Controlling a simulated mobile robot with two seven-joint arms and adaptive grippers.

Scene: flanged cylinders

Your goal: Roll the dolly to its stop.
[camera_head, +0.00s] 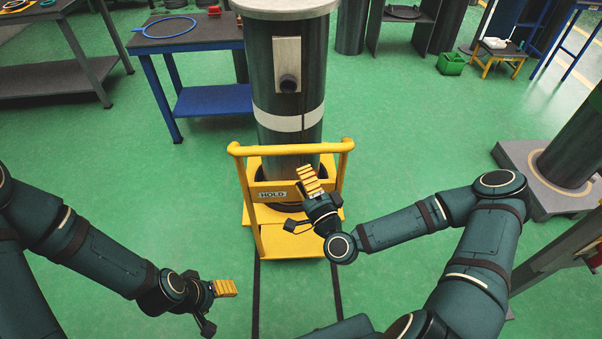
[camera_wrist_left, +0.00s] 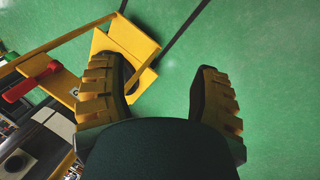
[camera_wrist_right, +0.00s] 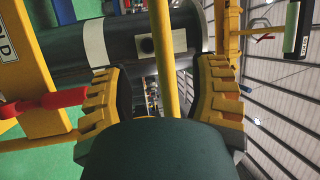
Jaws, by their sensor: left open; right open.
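The yellow dolly (camera_head: 254,221) stands on the green floor, with a push bar (camera_head: 240,150) and a "HOLD" sign (camera_head: 272,194). A tall dark flanged cylinder (camera_head: 268,78) stands upright on it. My right gripper (camera_head: 310,181) is open in front of the bar. In the right wrist view a yellow bar (camera_wrist_right: 163,60) runs between its fingers; I cannot tell whether they touch it. A red part (camera_wrist_right: 45,103) shows beside it. My left gripper (camera_head: 222,289) is open and empty, left of and nearer than the dolly, which its wrist view also shows (camera_wrist_left: 120,40). I cannot make out the stop.
Two dark floor lines (camera_head: 256,295) run from the dolly towards me. A blue table (camera_head: 195,42) stands behind left, a grey bench (camera_head: 50,78) further left. A grey base with a dark cylinder (camera_head: 530,185) is at right. Floor left of the dolly is clear.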

